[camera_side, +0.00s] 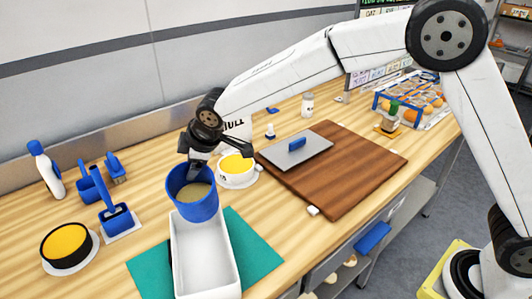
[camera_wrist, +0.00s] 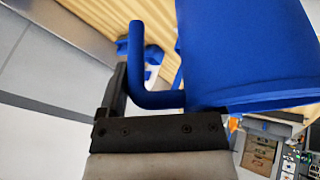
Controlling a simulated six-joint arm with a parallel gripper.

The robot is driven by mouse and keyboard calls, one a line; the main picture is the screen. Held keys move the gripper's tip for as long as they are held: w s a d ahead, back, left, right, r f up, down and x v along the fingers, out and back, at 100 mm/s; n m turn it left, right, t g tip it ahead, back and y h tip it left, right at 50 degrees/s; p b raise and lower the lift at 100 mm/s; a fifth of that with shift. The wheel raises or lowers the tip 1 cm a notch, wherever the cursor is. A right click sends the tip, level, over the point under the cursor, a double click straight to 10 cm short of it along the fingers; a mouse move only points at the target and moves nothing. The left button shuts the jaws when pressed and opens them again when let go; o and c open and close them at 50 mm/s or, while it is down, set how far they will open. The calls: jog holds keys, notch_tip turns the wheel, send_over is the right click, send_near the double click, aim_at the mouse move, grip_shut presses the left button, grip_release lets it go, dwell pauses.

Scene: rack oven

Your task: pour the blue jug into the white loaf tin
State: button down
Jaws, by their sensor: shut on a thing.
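The blue jug (camera_side: 197,207) is at the far end of the white loaf tin, its open mouth showing a tan filling in the side view. My gripper (camera_side: 196,160) is shut on the jug; in the wrist view the jug (camera_wrist: 245,50) fills the upper right, with its bent blue handle (camera_wrist: 138,60) beside the dark jaw. The jug looks close to upright, at most slightly tilted. The white loaf tin (camera_side: 233,262) lies on a green mat (camera_side: 258,250) and looks empty where I can see inside. The jug hides the tin's far end. I cannot tell whether jug and tin touch.
A white bowl with yellow contents (camera_side: 237,180) stands just behind the jug. A yellow-topped dark tin (camera_side: 66,245), blue scoops (camera_side: 115,215) and a white bottle (camera_side: 46,170) are at left. A brown board (camera_side: 350,180) with a grey scraper (camera_side: 310,152) lies at right.

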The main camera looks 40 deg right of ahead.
jog(key=shift+s+a+r+n+t+h, duration=0.15)
jog(key=shift+r+t+h, duration=0.2)
jog(key=shift+t, duration=0.2)
jog(key=shift+s+a+r+n+t+h, duration=0.15)
jog(key=shift+r+t+h, duration=0.1)
jog(key=shift+r+t, duration=0.25)
dwell(1.4)
jog(key=shift+s+a+r+n+t+h, duration=0.15)
jog(key=shift+s+t+h, duration=0.15)
jog(key=shift+t, duration=0.35)
jog(key=shift+s+a+r+n+t+h, duration=0.15)
jog(key=shift+s+t+h, duration=0.15)
jog(key=shift+t, duration=0.3)
dwell(0.8)
jog(key=shift+s+f, duration=0.1)
dwell(0.4)
jog(key=shift+s+a+t, duration=0.25)
jog(key=shift+s+t, duration=0.05)
jog(key=shift+t, duration=0.3)
jog(key=shift+s+a+f+n+t+h, duration=0.1)
jog(key=shift+s+a+n+t+h, duration=0.2)
jog(key=shift+s+t+h, duration=0.25)
jog(key=shift+w, duration=0.15)
dwell(0.4)
